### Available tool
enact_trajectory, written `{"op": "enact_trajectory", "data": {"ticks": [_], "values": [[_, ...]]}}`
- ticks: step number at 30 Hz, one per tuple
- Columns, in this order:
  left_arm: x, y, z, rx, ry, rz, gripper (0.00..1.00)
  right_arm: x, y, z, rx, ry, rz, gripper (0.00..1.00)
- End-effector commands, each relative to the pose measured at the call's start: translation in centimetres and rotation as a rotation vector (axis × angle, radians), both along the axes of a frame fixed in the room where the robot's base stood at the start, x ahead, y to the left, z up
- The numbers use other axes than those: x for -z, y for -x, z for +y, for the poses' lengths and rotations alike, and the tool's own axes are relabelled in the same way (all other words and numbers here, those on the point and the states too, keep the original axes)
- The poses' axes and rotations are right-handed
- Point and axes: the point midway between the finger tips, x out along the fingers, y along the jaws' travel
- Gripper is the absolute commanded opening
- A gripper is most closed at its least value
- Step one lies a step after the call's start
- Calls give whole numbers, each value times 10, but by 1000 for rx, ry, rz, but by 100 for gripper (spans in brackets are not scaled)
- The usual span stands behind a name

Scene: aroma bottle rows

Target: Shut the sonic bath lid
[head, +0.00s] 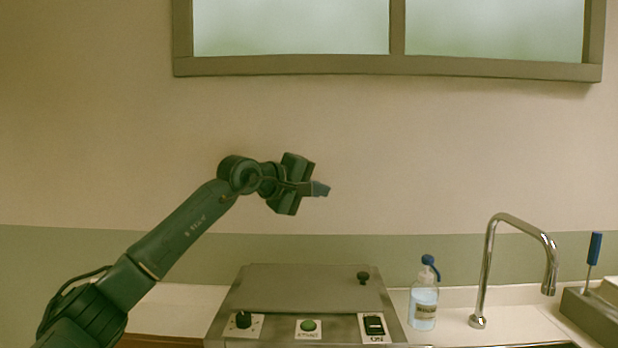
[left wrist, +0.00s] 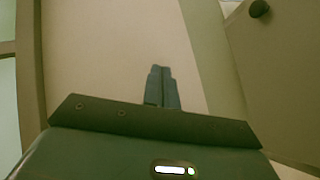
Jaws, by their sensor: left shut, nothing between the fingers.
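The sonic bath (head: 270,325) is a metal box on the counter, with a dial, a green button and a black switch on its front panel. Its grey lid (head: 300,288) appears to lie flat over the top, with a black knob (head: 363,278) toward the right. In the left wrist view the lid (left wrist: 285,75) and its knob (left wrist: 260,8) show at the right. My left gripper (head: 321,189) is shut and empty, well above the bath and apart from the lid. Its closed fingers also show in the left wrist view (left wrist: 162,88). My right gripper is out of view.
A clear bottle with a blue cap (head: 423,305) stands just right of the bath. A tall chrome faucet (head: 487,265) rises further right, and a grey holder with a blue-handled tool (head: 594,248) stands at the far right. The air around my left gripper is free.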

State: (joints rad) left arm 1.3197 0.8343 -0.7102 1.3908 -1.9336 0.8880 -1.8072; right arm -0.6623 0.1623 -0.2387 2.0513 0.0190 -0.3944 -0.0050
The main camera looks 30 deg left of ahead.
Motion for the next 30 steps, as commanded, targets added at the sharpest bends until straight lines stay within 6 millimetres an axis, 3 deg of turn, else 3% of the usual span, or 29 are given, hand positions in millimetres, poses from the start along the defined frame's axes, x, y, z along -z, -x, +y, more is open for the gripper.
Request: {"op": "enact_trajectory", "data": {"ticks": [6, 15, 22, 30], "values": [[43, -16, -34, 5, -16, 7, 0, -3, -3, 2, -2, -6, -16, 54], [106, -33, -70, 2, -261, 124, 0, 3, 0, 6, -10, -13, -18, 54], [148, -40, -82, 0, -377, 182, 0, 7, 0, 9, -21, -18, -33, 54], [171, -42, -88, 0, -373, 180, 0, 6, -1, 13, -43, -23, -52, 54]]}}
